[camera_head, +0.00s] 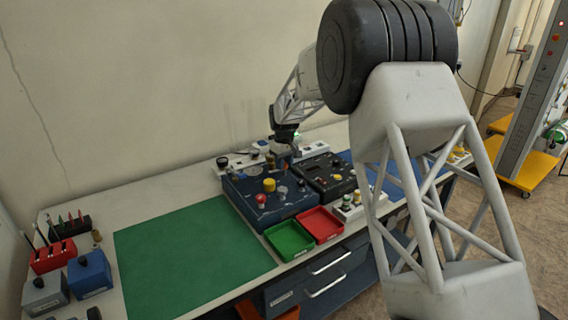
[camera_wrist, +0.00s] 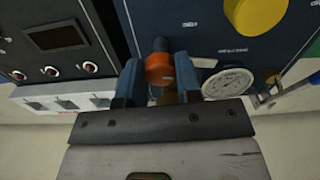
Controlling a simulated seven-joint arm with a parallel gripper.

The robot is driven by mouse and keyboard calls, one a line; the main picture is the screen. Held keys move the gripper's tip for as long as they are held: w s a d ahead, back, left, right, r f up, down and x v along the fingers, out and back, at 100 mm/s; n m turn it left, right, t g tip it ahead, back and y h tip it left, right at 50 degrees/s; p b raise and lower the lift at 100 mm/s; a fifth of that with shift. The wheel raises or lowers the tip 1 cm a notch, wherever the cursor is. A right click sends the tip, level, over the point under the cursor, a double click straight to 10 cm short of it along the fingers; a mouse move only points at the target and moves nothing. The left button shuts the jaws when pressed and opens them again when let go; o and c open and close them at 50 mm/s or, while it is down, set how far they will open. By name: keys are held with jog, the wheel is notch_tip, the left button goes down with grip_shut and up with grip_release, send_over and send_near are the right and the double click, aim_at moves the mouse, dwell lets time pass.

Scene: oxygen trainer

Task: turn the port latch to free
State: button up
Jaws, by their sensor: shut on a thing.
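My gripper (camera_wrist: 158,80) has its two fingers on either side of an orange, rounded piece (camera_wrist: 159,68) with a dark end, and is shut on it. This piece seems to be the port latch, but no label on it can be read. It sits at the edge of the dark blue panel (camera_wrist: 205,28); its base is partly hidden by the gripper.
A round white gauge (camera_wrist: 228,83) is close beside the right finger, and a yellow knob (camera_wrist: 258,14) is beyond it. A black panel (camera_head: 326,174) stands right of the blue box. Green (camera_head: 289,240) and red (camera_head: 320,224) trays are in front. The green mat (camera_head: 190,260) is clear.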

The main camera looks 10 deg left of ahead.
jog(key=shift+n, duration=0.5)
jog(key=o, duration=0.6)
jog(key=shift+o, duration=0.2)
jog(key=shift+r, duration=0.1)
jog(key=shift+r, duration=3.85)
